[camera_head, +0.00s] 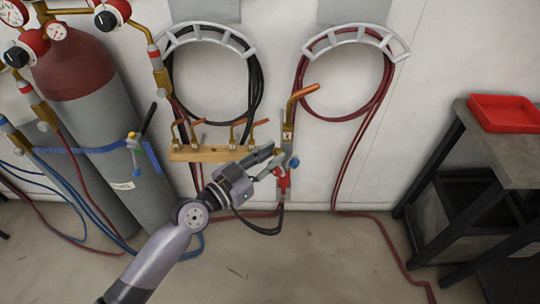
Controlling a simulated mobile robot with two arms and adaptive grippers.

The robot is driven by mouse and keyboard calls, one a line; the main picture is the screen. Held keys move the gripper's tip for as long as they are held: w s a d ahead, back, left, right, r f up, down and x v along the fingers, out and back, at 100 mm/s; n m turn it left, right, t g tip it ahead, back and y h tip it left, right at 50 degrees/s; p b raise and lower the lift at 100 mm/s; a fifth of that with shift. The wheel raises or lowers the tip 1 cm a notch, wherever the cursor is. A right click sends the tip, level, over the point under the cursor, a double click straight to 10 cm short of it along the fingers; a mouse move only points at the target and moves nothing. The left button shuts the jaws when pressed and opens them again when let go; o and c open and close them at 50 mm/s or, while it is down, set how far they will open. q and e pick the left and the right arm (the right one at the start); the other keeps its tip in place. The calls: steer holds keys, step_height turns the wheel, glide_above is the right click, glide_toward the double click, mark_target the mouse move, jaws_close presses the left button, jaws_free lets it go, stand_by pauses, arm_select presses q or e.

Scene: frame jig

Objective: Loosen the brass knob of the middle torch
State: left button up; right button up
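An upright torch with a copper tip (300,92), a brass body (288,130) and a red lower part (283,180) stands against the wall. A blue knob (294,163) sticks out on its right. Smaller torches with copper tips hang on a wooden rack (185,154) to its left. I cannot tell which torch counts as the middle one, and its brass knob is not clearly seen. My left gripper (277,153) is beside the upright torch, its fingers apart and pointing at it. They overlap the torch's left edge; contact is unclear. My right gripper is not in view.
Gas cylinders (112,150) with gauges stand at the left. Black and red hoses hang on wall hooks (207,32) and run down to the floor. A dark workbench (518,152) with a red tray (503,112) stands at the right. The middle floor is mostly clear.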

arm_select(q)
jaws_close()
steer(key=shift+n, duration=0.4)
steer(key=n, duration=0.3)
steer(key=shift+n, duration=0.4)
steer(key=n, duration=0.4)
steer(key=shift+n, duration=0.3)
steer(key=n, duration=0.5)
steer(key=shift+p, duration=0.3)
steer(key=n+p, duration=0.1)
steer(key=n, duration=0.4)
steer(key=shift+f, duration=0.15)
steer(key=shift+n, duration=0.5)
